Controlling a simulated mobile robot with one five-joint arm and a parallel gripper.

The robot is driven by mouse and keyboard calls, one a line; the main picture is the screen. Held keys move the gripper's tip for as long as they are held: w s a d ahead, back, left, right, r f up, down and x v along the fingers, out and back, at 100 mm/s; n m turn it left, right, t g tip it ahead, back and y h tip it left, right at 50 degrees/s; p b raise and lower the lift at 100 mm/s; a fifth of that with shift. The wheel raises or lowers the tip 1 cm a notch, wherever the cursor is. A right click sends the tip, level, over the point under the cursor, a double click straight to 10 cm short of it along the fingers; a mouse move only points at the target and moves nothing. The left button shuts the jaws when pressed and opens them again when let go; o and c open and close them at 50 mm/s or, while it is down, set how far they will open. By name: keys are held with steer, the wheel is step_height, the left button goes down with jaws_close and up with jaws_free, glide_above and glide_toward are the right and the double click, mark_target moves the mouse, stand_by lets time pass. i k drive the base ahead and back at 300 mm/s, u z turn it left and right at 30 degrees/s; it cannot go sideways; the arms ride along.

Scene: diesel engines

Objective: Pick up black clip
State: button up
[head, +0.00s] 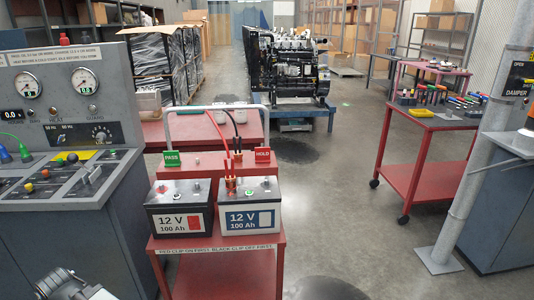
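A red cart (220,262) in the centre foreground carries two 12 V batteries, one with a red label (179,221) and one with a blue label (250,216). A black cable (234,122) and a red cable (217,127) hang from the cart's grey handle (214,108) down behind the batteries. Small reddish clip-like parts (231,185) show at the cable ends between the batteries. I cannot make out a distinct black clip at this size. Part of my arm (72,287) shows at the bottom left edge; no gripper fingers are visible.
A grey control console (65,120) stands close on the left. A red tool trolley (425,165) and a grey post (470,185) stand on the right. A diesel engine (293,65) sits at the back. The floor (350,215) between cart and trolley is clear.

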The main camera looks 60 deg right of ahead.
mark_target(236, 155)
steer(key=z, duration=0.3)
steer(key=i, duration=1)
steer(key=u, duration=0.05)
